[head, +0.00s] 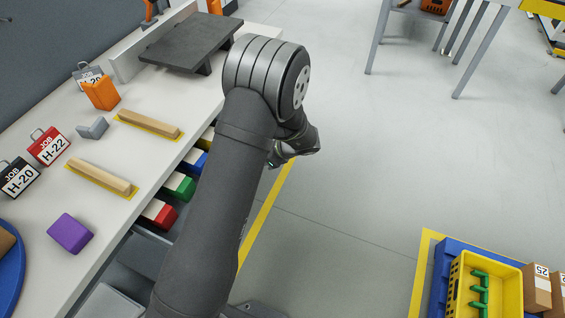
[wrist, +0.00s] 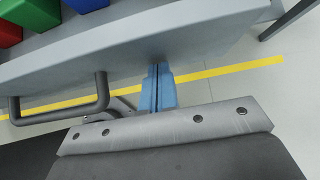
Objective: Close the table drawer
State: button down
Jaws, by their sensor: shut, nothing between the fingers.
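The table drawer shows in the wrist view as a grey front panel (wrist: 170,42) with a dark bar handle (wrist: 62,108) at left. The drawer stands open beside the workbench, with coloured blocks inside. In the head view my arm hides most of the drawer front. My gripper (wrist: 159,72) is shut and empty; its blue fingers are together at the drawer's front panel, to the right of the handle. I cannot tell whether the fingertips touch the panel. In the head view the fingers are mostly hidden behind my wrist.
In the drawer are red (head: 165,216), green (head: 183,187) and blue blocks. The workbench top (head: 130,200) holds wooden strips (head: 150,124), job tags (head: 48,146), a purple block (head: 70,232) and an orange block (head: 102,92). A yellow crate (head: 459,292) stands at lower right. The floor between is clear.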

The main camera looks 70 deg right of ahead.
jog(key=w, duration=1.9)
jog(key=shift+w, duration=0.7)
jog(key=shift+w+r, duration=0.1)
jog(key=shift+s+d, duration=0.1)
jog(key=shift+s, duration=0.45)
jog(key=s, duration=0.3)
jog(key=shift+s, duration=0.35)
jog(key=v, duration=1)
